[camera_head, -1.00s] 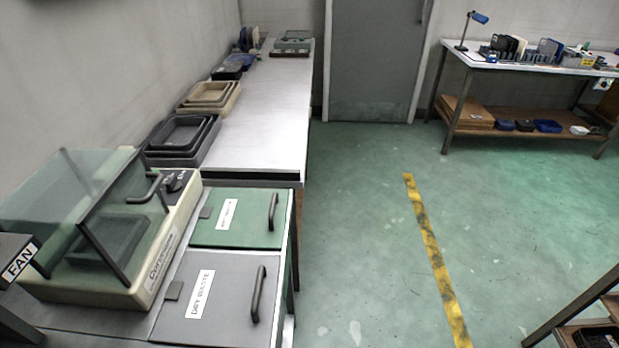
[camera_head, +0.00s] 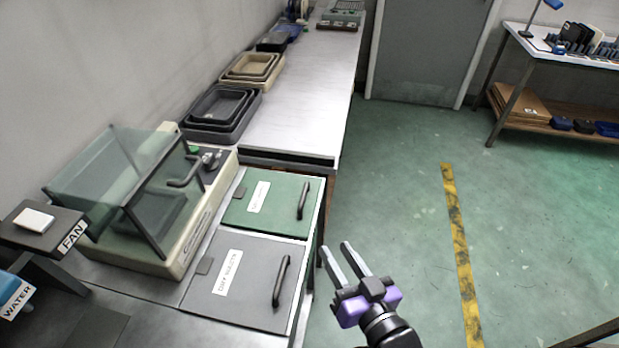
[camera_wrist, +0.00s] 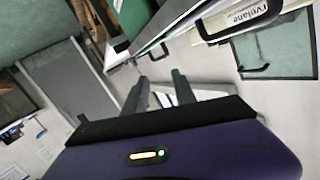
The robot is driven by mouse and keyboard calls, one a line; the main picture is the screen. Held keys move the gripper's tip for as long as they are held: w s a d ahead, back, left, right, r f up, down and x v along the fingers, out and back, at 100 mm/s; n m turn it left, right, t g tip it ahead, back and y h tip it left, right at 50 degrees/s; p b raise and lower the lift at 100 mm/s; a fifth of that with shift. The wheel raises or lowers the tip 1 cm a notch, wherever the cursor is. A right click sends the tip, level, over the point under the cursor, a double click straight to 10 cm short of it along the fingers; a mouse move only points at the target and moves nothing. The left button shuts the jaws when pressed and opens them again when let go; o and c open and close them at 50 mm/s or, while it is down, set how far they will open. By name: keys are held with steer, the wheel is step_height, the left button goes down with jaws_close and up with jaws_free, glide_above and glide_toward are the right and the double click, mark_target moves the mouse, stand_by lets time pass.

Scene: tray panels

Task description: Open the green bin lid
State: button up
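The green bin lid (camera_head: 270,203) lies flat and closed in the bench top, with a dark bar handle (camera_head: 303,200) along its right side and a white label on it. My gripper (camera_head: 344,262) is in front of the bench's right edge, right of and nearer than the lid, apart from the handle. Its two grey fingers stand apart with nothing between them. The fingers also show in the wrist view (camera_wrist: 160,90), where a bench edge and dark handles appear beyond them.
The grey dry-waste lid (camera_head: 245,281) is closed beside the green one, nearer me, with its own handle (camera_head: 281,281). A machine with a glass hood (camera_head: 125,180) stands left of the lids. Stacked trays (camera_head: 222,112) sit behind. The floor to the right is clear.

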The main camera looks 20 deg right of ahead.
steer(key=shift+m+g+y, duration=0.4)
steer(key=shift+g+y, duration=0.1)
steer(key=shift+g, duration=0.3)
steer(key=w+r, duration=0.1)
steer(key=w, duration=0.3)
steer(key=w+r+p, duration=0.1)
steer(key=w, duration=0.4)
steer(key=w+r+p, duration=0.1)
steer(key=w, duration=0.3)
steer(key=shift+w+a, duration=0.15)
steer(key=shift+w, duration=0.25)
steer(key=w+r+g+y+p, duration=0.1)
steer(key=w+r+g+p, duration=0.2)
steer(key=w, duration=0.6)
steer(key=m+g+p, duration=0.2)
steer(key=m+g, duration=0.1)
steer(key=g, duration=0.8)
glide_toward(305, 192)
steer(key=f, duration=0.5)
steer(key=a+f, duration=0.1)
steer(key=f, duration=0.1)
steer(key=shift+w+a+f, duration=0.15)
steer(key=shift+w+f, duration=0.1)
steer(key=shift+f, duration=0.15)
jaws_close()
